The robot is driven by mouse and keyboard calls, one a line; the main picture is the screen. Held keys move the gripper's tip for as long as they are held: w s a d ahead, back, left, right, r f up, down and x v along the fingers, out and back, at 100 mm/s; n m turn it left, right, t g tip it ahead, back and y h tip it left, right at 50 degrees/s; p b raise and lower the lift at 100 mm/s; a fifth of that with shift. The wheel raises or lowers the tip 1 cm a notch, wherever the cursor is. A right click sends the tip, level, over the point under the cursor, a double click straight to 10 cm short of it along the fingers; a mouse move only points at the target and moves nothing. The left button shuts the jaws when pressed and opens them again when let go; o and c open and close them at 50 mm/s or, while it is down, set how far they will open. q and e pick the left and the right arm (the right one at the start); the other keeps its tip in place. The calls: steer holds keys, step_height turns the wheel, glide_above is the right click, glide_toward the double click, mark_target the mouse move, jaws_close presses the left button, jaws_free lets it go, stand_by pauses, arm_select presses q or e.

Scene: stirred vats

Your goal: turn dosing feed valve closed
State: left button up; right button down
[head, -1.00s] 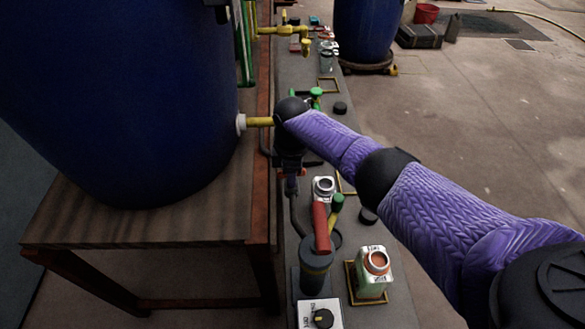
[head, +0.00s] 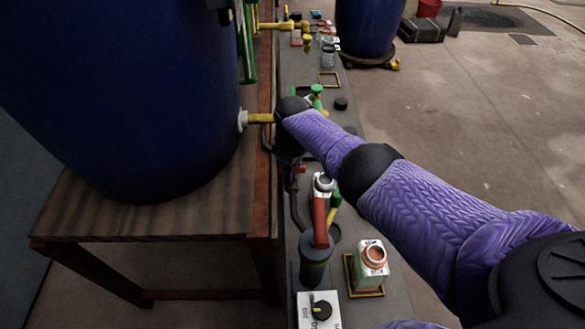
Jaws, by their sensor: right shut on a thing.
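A yellow pipe (head: 262,118) comes out of a white fitting low on the big blue vat (head: 130,95) and runs right to my wrist. My right arm, in a purple sleeve, reaches in from the right. My right gripper (head: 290,164) points down at the end of the pipe, at the bench's left edge. It is shut on the dosing feed valve, which is mostly hidden by the wrist; only a small red-orange part (head: 299,170) shows beside the jaws. The handle's exact angle cannot be seen. My left gripper is not in view.
On the narrow grey bench (head: 338,300) stand a red-handled stirrer or pump (head: 319,222), a white-green bottle (head: 371,268) in a yellow frame and a black knob on a white plate (head: 320,309). Another blue vat (head: 366,30) stands beyond. The floor at right is mostly clear.

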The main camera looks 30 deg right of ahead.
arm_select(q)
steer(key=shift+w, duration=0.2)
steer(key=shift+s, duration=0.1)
arm_select(e)
steer(key=c, duration=0.6)
jaws_free()
steer(key=shift+o, duration=0.9)
step_height(320, 180, up, 9)
steer(key=p, duration=0.6)
steer(key=shift+r, duration=0.55)
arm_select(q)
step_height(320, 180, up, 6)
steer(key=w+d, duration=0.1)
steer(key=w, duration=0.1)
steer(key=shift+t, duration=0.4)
